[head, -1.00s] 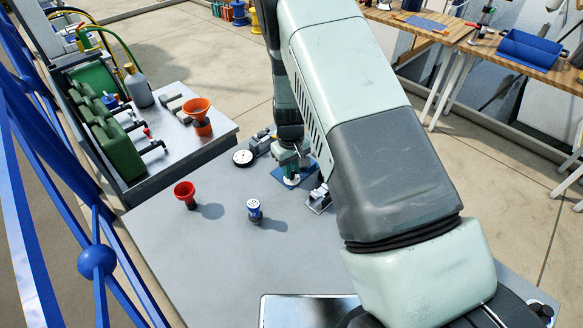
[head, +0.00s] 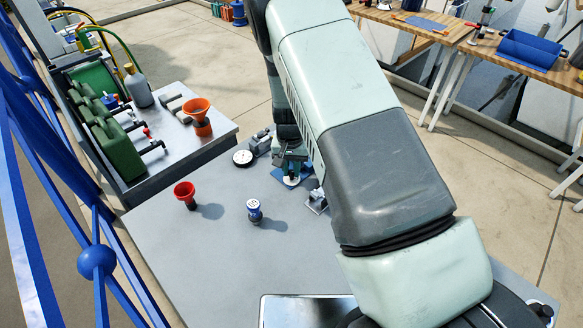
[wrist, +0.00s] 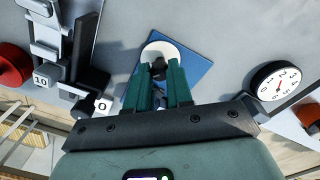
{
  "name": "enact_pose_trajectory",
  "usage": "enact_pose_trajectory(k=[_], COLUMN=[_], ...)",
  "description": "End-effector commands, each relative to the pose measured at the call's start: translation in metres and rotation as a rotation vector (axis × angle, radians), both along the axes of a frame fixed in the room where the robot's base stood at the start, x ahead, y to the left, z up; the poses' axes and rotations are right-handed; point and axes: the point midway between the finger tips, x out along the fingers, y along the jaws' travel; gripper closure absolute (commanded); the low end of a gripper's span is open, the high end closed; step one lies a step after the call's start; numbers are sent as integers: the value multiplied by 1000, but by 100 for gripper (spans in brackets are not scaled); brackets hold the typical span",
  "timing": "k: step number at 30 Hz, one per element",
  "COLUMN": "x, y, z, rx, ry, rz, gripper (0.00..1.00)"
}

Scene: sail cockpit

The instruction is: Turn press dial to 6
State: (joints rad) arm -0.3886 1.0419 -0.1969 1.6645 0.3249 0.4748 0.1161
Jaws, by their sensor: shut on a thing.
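A white disc (wrist: 157,50) with a dark knob (wrist: 158,68) in its middle sits on a blue plate (wrist: 196,68) in the wrist view. Any marks on the disc are too small or hidden to read. My gripper (wrist: 159,74) has its two green fingers closed on the dark knob from either side. In the head view, my gripper (head: 291,177) is low over the blue plate (head: 279,172), with the white disc (head: 292,181) just showing under it. My arm hides part of this spot.
A round white numbered gauge (wrist: 279,84) stands right of the plate in the wrist view; it also shows in the head view (head: 243,157). A red cup (head: 185,193) and blue-white piece (head: 254,209) stand on the grey table.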

Motion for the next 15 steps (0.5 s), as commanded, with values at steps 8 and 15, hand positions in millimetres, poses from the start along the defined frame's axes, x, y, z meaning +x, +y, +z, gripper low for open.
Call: enact_pose_trajectory(k=[8,15], x=[-1,-1], y=[0,0], z=[1,1], rx=[0,0], ry=[3,3], rz=[-53,-57], gripper=[100,100])
